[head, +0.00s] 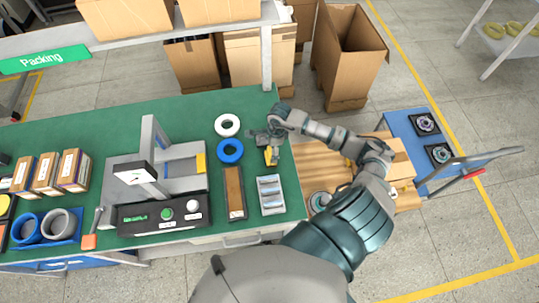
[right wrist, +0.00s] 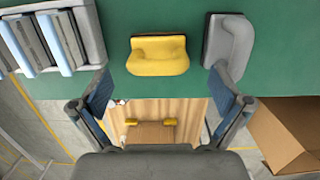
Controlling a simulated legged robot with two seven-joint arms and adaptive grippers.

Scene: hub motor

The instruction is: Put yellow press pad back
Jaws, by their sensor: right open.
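The yellow press pad (right wrist: 158,55) lies on the green table, near its edge, in the right wrist view. In the head view the yellow pad (head: 271,156) shows just below my right gripper (head: 265,141). In the wrist view my right gripper (right wrist: 160,95) is open, its two blue-padded fingers spread apart with nothing between them. The pad lies beyond the fingertips, apart from them. A grey L-shaped pad (right wrist: 229,45) stands right of the yellow one. The press machine (head: 155,182) stands left on the table, with a yellow piece (head: 201,163) on its right side. My left gripper is not in view.
A grey tray with several blocks (head: 271,195) stands near the pad; it also shows in the wrist view (right wrist: 88,14). A brown tray (head: 234,192), a blue ring (head: 230,151) and a white ring (head: 228,125) lie between the pad and the press. Cardboard boxes (head: 346,58) stand behind.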

